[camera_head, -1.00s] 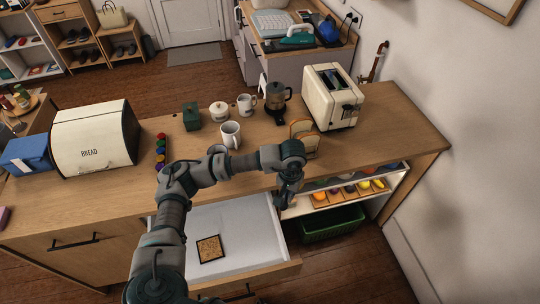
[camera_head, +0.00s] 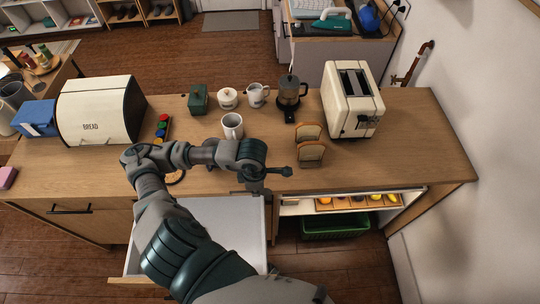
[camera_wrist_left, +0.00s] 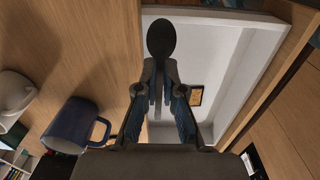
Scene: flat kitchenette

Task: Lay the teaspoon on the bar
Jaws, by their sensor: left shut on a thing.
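My left gripper (camera_head: 270,172) is over the front edge of the wooden bar top (camera_head: 420,150), just above the back right corner of the open drawer. In the left wrist view its two fingers (camera_wrist_left: 160,88) are shut on a dark teaspoon (camera_wrist_left: 161,38), with the bowl pointing away from the wrist. The spoon is held in the air, with the white drawer (camera_wrist_left: 215,65) below it. In the head view the spoon is too small to tell apart clearly from the gripper. My right gripper is not in view.
A white mug (camera_head: 232,125), toast rack (camera_head: 311,145), toaster (camera_head: 351,100) and coffee press (camera_head: 290,92) stand on the bar. A dark blue mug (camera_wrist_left: 72,126) is close to the gripper in the wrist view. The bar's right end is clear. The drawer (camera_head: 240,215) stands open.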

